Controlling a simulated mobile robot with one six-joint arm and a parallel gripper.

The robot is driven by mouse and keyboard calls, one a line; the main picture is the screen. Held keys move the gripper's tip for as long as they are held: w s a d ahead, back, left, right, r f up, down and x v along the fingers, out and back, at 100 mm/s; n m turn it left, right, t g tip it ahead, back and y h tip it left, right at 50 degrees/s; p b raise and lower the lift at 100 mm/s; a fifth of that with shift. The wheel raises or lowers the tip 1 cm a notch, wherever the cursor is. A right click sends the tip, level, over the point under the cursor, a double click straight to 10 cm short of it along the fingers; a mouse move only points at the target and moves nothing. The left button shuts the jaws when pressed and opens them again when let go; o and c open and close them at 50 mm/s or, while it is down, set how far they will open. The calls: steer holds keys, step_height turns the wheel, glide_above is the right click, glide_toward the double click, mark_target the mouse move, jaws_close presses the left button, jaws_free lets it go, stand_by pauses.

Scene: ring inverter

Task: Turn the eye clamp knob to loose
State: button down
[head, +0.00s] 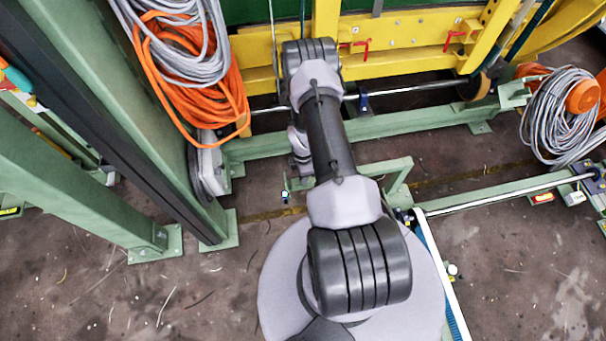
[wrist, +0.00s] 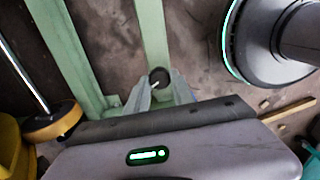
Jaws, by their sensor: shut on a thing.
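A small dark round knob (wrist: 158,77) with a pale pointer-like mark shows in the wrist view, in front of a green beam (wrist: 152,35). My gripper (wrist: 161,86) has its two grey fingers on either side of the knob and is shut on it. The fingers partly cover the knob's lower edge. I cannot tell from the pale mark whether the knob stands at loose or tight. In the head view my arm hides the knob and the fingertips.
Green steel posts (head: 60,190) stand at the left, with orange cable (head: 190,85) and grey cable hanging there. A yellow frame (head: 400,50) spans the back. A metal rod (head: 500,193) runs along the right, near another cable coil (head: 560,115). Bare floor (head: 150,295) lies at the lower left.

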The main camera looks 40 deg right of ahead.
steer(key=c, duration=1.1)
jaws_free()
step_height(320, 180, up, 17)
steer(key=p, duration=0.7)
steer(key=shift+r, duration=0.2)
